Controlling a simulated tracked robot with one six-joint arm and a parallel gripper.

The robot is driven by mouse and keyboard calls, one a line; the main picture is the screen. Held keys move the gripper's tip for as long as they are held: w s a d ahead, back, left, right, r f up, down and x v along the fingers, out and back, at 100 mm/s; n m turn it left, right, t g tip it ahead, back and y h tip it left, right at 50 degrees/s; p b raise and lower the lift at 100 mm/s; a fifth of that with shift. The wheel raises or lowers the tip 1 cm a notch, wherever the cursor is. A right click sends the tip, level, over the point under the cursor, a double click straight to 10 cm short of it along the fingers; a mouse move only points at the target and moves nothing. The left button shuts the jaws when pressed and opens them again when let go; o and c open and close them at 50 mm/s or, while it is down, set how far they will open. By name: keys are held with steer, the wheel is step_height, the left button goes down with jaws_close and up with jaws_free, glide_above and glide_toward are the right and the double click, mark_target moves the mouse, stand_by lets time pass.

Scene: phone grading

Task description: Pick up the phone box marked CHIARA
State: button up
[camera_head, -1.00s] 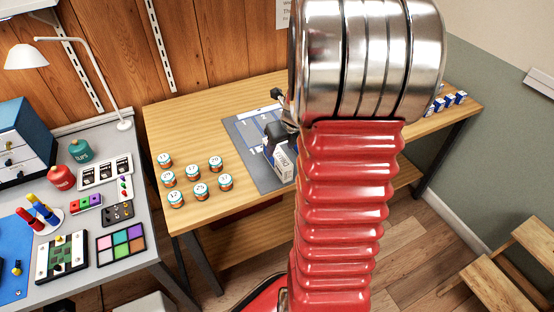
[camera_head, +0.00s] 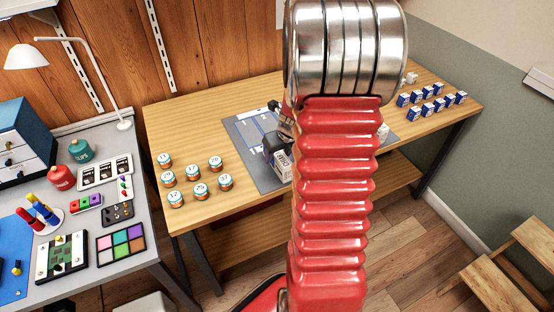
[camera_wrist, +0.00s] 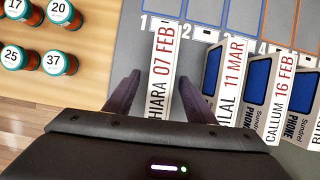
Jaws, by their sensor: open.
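The phone box marked CHIARA (camera_wrist: 162,75) is a white box with a red date, 07 FEB, on its top; in the wrist view it stands between the two fingers of my open gripper (camera_wrist: 158,90). The fingers lie on either side of its near part, and I cannot tell whether they touch it. The first letter of its name is hidden by my gripper body. In the head view the box (camera_head: 283,165) shows beside my gripper (camera_head: 274,145), partly behind my red arm.
Boxes marked with a name ending LAL (camera_wrist: 231,75) and CALLUM (camera_wrist: 281,90) stand close to the right. A grey mat (camera_head: 240,130) with numbered slots lies beneath. Several numbered jars (camera_head: 197,188) stand left; several small blue-white boxes (camera_head: 428,92) stand at the table's right.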

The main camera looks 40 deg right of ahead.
steer(key=shift+x, duration=1.65)
jaws_close()
step_height(320, 180, up, 10)
stand_by(0.4)
stand_by(0.4)
